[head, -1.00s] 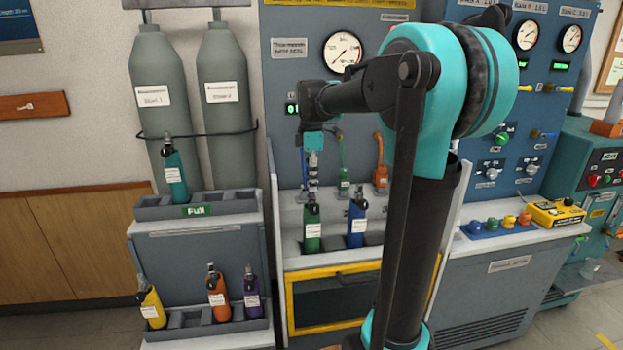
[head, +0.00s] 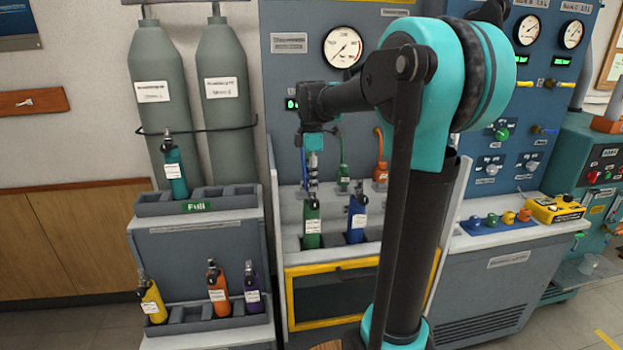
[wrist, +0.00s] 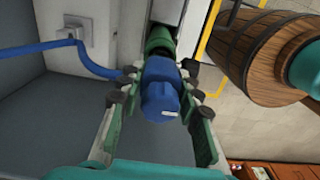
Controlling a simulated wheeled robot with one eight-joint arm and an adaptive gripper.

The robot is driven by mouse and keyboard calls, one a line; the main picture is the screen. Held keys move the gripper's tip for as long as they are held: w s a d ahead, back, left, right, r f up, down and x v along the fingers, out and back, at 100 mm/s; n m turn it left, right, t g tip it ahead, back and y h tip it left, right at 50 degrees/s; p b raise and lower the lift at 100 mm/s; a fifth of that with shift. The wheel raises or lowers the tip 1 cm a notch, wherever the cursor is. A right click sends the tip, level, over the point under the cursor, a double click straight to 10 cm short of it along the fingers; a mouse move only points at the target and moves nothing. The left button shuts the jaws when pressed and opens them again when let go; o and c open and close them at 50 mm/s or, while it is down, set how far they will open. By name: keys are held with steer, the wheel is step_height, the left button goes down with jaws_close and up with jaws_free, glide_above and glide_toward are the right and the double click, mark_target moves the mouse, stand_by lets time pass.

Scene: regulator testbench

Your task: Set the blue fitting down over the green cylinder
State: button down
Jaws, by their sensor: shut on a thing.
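The green cylinder (head: 312,228) stands upright in the bench rack, a white label on its front. My gripper (head: 313,178) is above it, pointing down. In the wrist view my gripper (wrist: 157,86) is shut on the blue fitting (wrist: 160,92), with a finger on each side. A blue hose (wrist: 98,66) runs from the fitting to a wall bracket. The green cylinder also shows in the wrist view (wrist: 158,40), just beyond the fitting and in line with it. The fitting hides part of the cylinder, and I cannot tell whether they touch.
A blue cylinder (head: 356,222) stands right of the green one. A green fitting (head: 343,180) and an orange fitting (head: 380,172) hang behind. A wooden barrel (wrist: 262,62) is on the right in the wrist view. A side rack (head: 200,325) holds several cylinders at left.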

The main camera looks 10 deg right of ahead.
steer(key=shift+f, duration=0.2)
steer(key=c, duration=1)
jaws_free()
steer(key=shift+r, duration=0.1)
step_height(320, 180, up, 12)
steer(key=shift+f, duration=0.1)
steer(key=shift+s, duration=0.1)
